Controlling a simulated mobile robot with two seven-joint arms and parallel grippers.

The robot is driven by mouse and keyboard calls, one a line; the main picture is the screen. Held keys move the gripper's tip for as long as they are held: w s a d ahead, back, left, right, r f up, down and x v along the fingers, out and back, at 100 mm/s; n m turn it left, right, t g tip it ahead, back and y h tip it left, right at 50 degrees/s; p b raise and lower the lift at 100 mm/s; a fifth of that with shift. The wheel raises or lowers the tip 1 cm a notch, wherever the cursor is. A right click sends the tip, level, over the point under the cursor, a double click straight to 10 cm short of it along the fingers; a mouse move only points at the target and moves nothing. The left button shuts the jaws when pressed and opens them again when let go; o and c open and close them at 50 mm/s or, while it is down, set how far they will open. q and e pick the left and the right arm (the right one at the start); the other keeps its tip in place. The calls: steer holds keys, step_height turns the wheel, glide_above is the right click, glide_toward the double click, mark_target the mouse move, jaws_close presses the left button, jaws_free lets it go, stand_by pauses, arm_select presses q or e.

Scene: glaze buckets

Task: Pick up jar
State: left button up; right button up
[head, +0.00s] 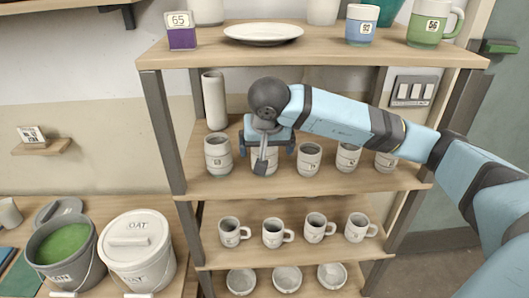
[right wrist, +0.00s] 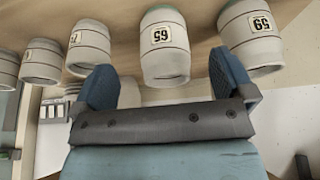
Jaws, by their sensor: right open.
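Several pale, speckled jars with small number labels stand in a row on the middle shelf. My right gripper (head: 267,146) is at this row in the head view, over the second jar from the left (head: 263,167) and partly hiding it. In the right wrist view my right gripper (right wrist: 163,82) is open. A labelled jar (right wrist: 165,62) shows in the gap between its two blue fingers, with no finger clearly closed on it. Another jar (right wrist: 252,35) is close by the right finger in that view. My left gripper is not in view.
Neighbouring jars (head: 217,152) (head: 309,158) stand close on both sides. A tall cylinder (head: 213,100) is behind at the left. The top shelf (head: 330,53) overhangs the row. Mugs (head: 272,233) and bowls (head: 287,278) fill lower shelves. Buckets (head: 137,255) (head: 58,260) stand lower left.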

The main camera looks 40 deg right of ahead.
steer(key=w+d+f, duration=0.1)
steer(key=w+d+f+p, duration=0.1)
steer(key=w+f, duration=0.1)
steer(key=w+d+f, duration=0.1)
steer(key=w, duration=0.1)
steer(key=shift+w+d+f+p, duration=0.1)
steer(key=shift+w+f+p, duration=0.1)
steer(key=shift+f+p, duration=0.2)
steer(key=c, duration=1)
steer(key=shift+r, duration=0.1)
steer(key=shift+c, duration=0.7)
